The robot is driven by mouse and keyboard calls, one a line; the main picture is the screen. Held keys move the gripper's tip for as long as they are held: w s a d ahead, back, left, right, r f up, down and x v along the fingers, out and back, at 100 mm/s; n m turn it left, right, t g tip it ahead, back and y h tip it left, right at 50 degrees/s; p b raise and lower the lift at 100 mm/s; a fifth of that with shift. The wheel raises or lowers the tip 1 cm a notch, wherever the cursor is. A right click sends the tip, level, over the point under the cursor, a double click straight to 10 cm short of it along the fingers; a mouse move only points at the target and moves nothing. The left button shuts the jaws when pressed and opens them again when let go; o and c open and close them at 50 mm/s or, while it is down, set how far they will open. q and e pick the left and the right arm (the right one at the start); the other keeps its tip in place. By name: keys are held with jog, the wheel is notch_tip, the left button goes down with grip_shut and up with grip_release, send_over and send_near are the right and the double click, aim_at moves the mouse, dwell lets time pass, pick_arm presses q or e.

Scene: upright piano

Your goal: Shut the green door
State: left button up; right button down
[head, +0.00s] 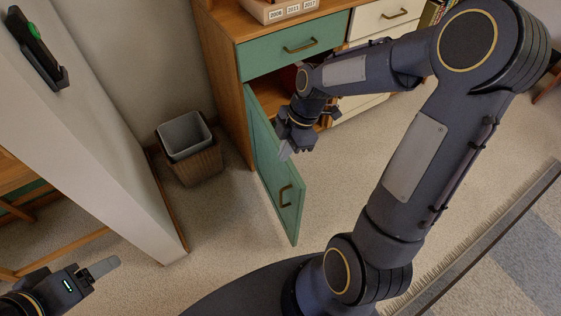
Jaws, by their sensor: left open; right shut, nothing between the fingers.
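The green door (268,160) is hinged at the left side of a wooden cabinet (221,72). It stands wide open, swung out towards me, with its brown handle (284,195) showing. My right gripper (284,155) is shut and empty, close to the right-hand face of the door, near its upper edge. I cannot tell whether it touches the door. My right arm covers part of the cabinet opening. My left gripper (102,269) is at the lower left, open and empty, far from the door; only part of it shows.
A green drawer (291,47) with a brown handle is closed above the opening. A pale wall end (120,150) stands further left. Carpet (235,222) around the door is clear.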

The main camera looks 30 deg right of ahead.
aim_at(289, 167)
jog(key=shift+s+d+f+b, duration=0.1)
jog(key=shift+d+f+b, duration=0.2)
jog(key=shift+f, duration=1.1)
jog(key=shift+w+d+f+b, duration=0.1)
jog(key=shift+f+b, duration=0.3)
jog(key=shift+f, duration=1)
jog(key=shift+s+d+f+b, duration=0.15)
jog(key=shift+f+b, duration=0.2)
jog(key=shift+f, duration=1.05)
